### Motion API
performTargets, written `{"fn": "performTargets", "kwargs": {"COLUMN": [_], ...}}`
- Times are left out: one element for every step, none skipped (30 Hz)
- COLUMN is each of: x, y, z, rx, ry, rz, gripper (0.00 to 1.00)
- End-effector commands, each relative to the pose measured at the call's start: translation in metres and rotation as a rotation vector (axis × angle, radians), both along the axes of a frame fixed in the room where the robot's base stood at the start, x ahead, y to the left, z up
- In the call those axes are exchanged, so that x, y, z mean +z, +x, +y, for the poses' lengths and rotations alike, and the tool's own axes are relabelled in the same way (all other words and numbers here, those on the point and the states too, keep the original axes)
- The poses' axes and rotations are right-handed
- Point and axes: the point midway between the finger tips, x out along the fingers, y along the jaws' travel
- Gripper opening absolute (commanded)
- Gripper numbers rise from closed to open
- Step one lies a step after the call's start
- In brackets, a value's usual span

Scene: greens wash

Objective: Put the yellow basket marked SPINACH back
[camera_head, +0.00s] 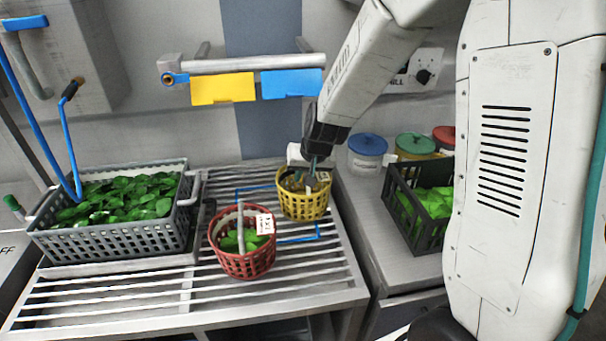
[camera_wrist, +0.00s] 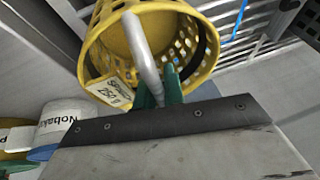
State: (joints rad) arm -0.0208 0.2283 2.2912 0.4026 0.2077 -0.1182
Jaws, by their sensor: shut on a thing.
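The yellow basket (camera_head: 302,204) is at the right back part of the slatted rack (camera_head: 130,311), beside the red basket. In the wrist view the yellow basket (camera_wrist: 195,38) fills the upper middle, with its grey handle (camera_wrist: 143,50) running to my fingers. My gripper (camera_head: 308,172) is shut on that handle from above. In the wrist view my green fingertips (camera_wrist: 166,84) close around it. A white tag (camera_wrist: 112,90) hangs on the rim; its lettering is too small to read surely. The basket looks empty inside. I cannot tell whether its base touches the rack.
A red basket (camera_head: 243,259) with greens and a white tag stands on the rack, front left of the yellow one. A grey crate (camera_head: 115,237) of leaves stands at left. A black crate (camera_head: 426,229) and lidded tubs (camera_head: 366,158) are at right. Blue outlines (camera_head: 300,238) mark the rack.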

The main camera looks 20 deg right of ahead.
Motion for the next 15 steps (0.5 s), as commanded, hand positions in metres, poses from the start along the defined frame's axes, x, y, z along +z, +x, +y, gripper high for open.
{"fn": "performTargets", "kwargs": {"x": [0.0001, -0.0002, -0.0013, -0.0023, -0.0033, -0.0028, -0.0027, -0.0027, -0.0027, -0.0027, -0.0027, -0.0027, -0.0026, -0.0026, -0.0025], "y": [0.0002, 0.0002, 0.0001, 0.0, 0.0, -0.0001, -0.0001, -0.0001, -0.0001, -0.0001, -0.0001, -0.0001, -0.0001, -0.0001, 0.0], "z": [0.0004, 0.0006, 0.001, 0.0013, 0.0015, 0.0018, 0.002, 0.0021, 0.0023, 0.0024, 0.0026, 0.0027, 0.0028, 0.0029, 0.003], "rx": [0.001, 0.001, 0.001, 0.002, 0.002, 0.003, 0.003, 0.004, 0.004, 0.004, 0.005, 0.005, 0.005, 0.005, 0.005], "ry": [0.0, 0.0, 0.0, 0.0, 0.0, 0.0, 0.0, 0.001, 0.001, 0.001, 0.0, 0.0, 0.0, 0.0, 0.0], "rz": [0.0, 0.0, 0.0, 0.001, 0.001, 0.0, 0.0, 0.0, 0.0, 0.0, 0.0, 0.0, 0.0, 0.0, 0.0], "gripper": [0.0, 0.0, 0.0, 0.0, 0.0, 0.21, 0.3, 0.32, 0.32, 0.32, 0.32, 0.32, 0.32, 0.32, 0.32]}}
